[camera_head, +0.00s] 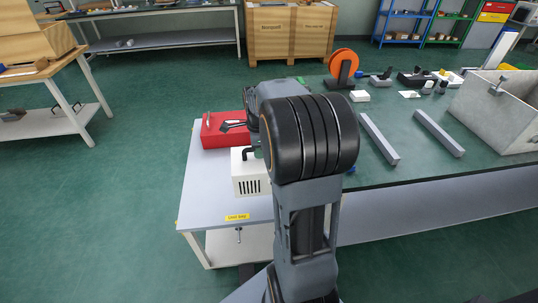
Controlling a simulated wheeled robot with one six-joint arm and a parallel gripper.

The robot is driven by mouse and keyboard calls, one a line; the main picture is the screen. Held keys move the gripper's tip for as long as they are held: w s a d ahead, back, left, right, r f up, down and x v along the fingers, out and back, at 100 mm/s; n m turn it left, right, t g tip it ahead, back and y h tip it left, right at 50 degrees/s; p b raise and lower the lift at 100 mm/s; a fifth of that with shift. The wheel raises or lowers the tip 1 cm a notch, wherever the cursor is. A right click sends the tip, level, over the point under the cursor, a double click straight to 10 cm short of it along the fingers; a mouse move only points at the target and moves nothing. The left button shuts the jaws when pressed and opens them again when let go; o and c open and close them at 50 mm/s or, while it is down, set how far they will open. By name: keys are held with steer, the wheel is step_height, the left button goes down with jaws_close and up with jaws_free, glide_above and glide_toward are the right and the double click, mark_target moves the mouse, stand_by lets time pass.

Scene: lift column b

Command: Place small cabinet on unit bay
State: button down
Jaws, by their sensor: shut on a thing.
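The small cabinet (250,182) is a white box with dark vertical vent slots on its front and a black bent fitting at its top. It is upright over the pale grey table section. I cannot tell whether its base touches the surface. The unit bay (206,205) is this pale section, with a yellow "Unit bay" label near its front edge. My gripper (256,148) is at the cabinet's top, shut on it. My arm's large black joint hides most of the gripper, the fingertips and the cabinet's right side.
A red box (222,131) with black parts on it stands close behind the cabinet. Two grey bars (380,139), an orange reel (343,65) and a grey open bin (496,112) are on the green tabletop to the right. The pale surface left and front of the cabinet is clear.

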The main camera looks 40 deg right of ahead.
steer(key=w+f, duration=0.2)
steer(key=w+f+b, duration=0.1)
steer(key=w+f, duration=0.1)
steer(key=w+a+f, duration=0.1)
steer(key=w+f, duration=0.1)
steer(key=shift+w+f+b, duration=0.1)
steer(key=shift+f+b, duration=0.45)
steer(key=shift+f, duration=1.3)
steer(key=c, duration=1.1)
jaws_free()
